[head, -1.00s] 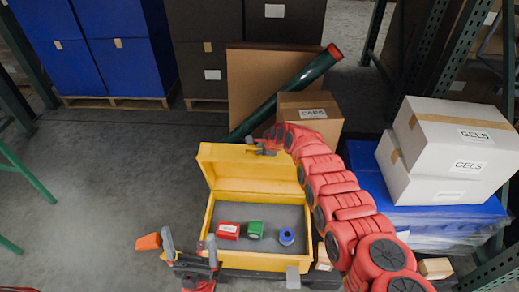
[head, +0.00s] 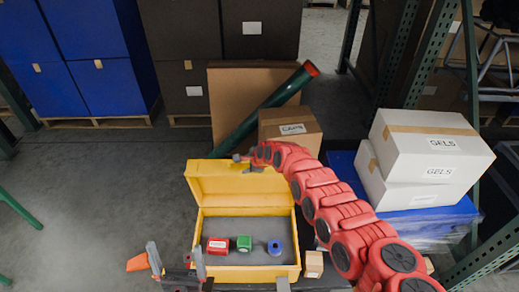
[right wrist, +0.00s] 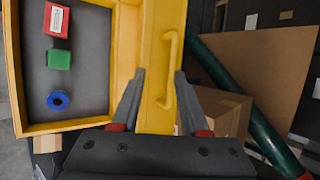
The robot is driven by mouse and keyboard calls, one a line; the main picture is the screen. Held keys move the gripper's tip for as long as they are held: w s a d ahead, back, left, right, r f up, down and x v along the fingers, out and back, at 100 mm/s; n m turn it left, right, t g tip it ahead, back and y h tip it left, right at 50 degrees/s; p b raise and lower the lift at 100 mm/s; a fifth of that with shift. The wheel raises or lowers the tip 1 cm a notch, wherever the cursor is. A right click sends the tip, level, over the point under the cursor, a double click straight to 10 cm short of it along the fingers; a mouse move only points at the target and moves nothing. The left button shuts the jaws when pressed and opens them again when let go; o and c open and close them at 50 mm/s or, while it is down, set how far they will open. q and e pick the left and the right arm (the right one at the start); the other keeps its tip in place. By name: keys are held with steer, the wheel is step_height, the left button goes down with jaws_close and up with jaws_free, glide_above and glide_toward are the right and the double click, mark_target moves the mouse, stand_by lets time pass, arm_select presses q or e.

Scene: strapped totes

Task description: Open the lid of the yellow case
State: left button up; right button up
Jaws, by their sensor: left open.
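The yellow case (head: 200,244) stands with its lid (head: 238,187) raised and leaning back. Inside lie a red box (head: 218,246), a green block (head: 244,243) and a blue ring-shaped item (head: 275,247); all three also show in the right wrist view. My right gripper (head: 249,162) is at the lid's upper edge. In the right wrist view its fingers (right wrist: 158,85) are apart with part of the lid between them, near the yellow handle (right wrist: 171,70); whether they press on it cannot be told. My left gripper (head: 176,262) is open and empty, left of the case's front corner.
A brown box (head: 290,130) labelled CAPS, a large carton and a dark green tube (head: 265,112) stand close behind the lid. White GELS boxes (head: 425,150) are at the right. A small wooden block (head: 313,264) is beside the case.

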steer(key=p+v, duration=1.1)
steer(key=v, duration=0.2)
steer(key=shift+d+r, duration=0.2)
steer(key=shift+r, duration=0.05)
steer(key=shift+s+f, duration=0.1)
steer(key=shift+s, duration=0.05)
